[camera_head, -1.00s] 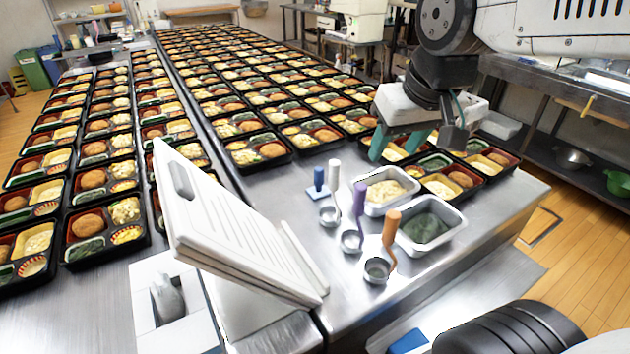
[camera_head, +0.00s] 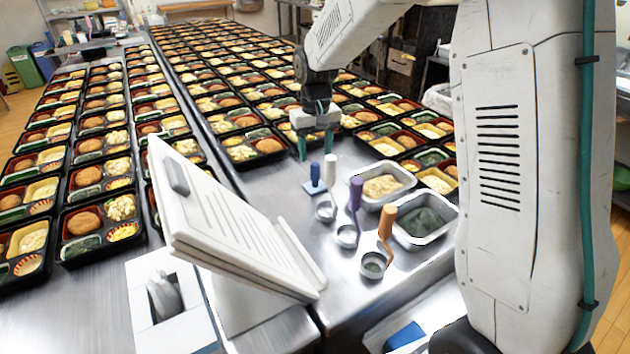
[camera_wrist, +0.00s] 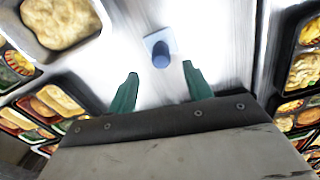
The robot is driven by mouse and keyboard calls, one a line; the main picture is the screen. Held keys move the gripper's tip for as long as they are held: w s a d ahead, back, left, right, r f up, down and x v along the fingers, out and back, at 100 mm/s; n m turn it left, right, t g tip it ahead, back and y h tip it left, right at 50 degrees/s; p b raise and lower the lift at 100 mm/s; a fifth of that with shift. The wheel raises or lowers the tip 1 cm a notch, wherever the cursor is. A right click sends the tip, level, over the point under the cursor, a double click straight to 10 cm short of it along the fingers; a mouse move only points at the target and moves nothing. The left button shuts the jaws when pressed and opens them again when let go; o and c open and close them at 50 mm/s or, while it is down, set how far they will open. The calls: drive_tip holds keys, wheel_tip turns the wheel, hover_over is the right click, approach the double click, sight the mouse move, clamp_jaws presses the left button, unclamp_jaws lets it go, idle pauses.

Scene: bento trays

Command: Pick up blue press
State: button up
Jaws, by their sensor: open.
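The blue press (camera_head: 315,181) stands upright on the steel table, with a flat square base and a short blue handle. In the wrist view the blue press (camera_wrist: 159,53) shows from above, ahead of and between my fingertips. My gripper (camera_head: 316,146) has green fingers pointing down. It is above and behind the press, apart from it. In the wrist view my gripper (camera_wrist: 158,84) is open with nothing between its fingers.
Ladles with white (camera_head: 329,172), purple (camera_head: 355,196) and orange (camera_head: 387,224) handles stand right of the press. Metal pans of yellow food (camera_head: 407,178) and dark greens (camera_head: 452,232) sit beyond them. A white slanted stand (camera_head: 215,215) is at left. Bento trays (camera_head: 255,158) fill the back.

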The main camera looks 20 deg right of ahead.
sight(315, 164)
wheel_tip(315, 164, down, 7)
drive_tip(key=shift+s+a, duration=0.1)
drive_tip(key=shift+s, duration=0.05)
drive_tip(key=c, duration=1.1)
